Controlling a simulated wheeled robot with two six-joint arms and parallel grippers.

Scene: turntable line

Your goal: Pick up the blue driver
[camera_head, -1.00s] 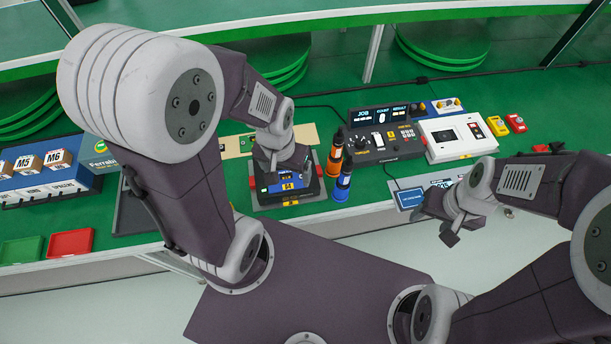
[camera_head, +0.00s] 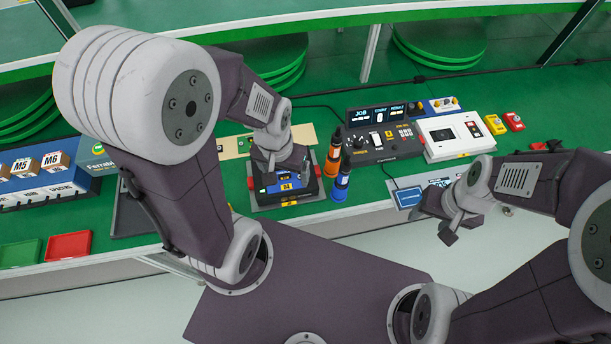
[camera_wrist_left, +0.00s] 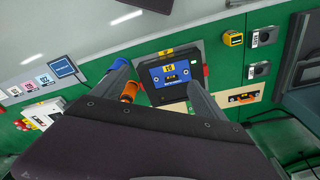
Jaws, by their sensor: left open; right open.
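The blue driver (camera_head: 343,182) stands upright on the green bench, just right of the black-and-blue device and close to the orange driver (camera_head: 333,158). In the left wrist view its blue end (camera_wrist_left: 119,63) shows beside the left-hand finger, with the orange driver (camera_wrist_left: 129,92) near it. My left gripper (camera_head: 287,172) is open and empty above the device, left of the blue driver. Its fingers (camera_wrist_left: 158,82) straddle the device in the left wrist view. My right gripper (camera_head: 449,230) is open and empty at the front right, away from both drivers.
The black-and-blue device (camera_head: 283,189) lies under my left gripper. A control box with displays (camera_head: 378,140) and a white-topped unit (camera_head: 453,135) stand to the right. A small blue-screen panel (camera_head: 408,198) is near the front edge. Red (camera_head: 68,246) and green trays lie left.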

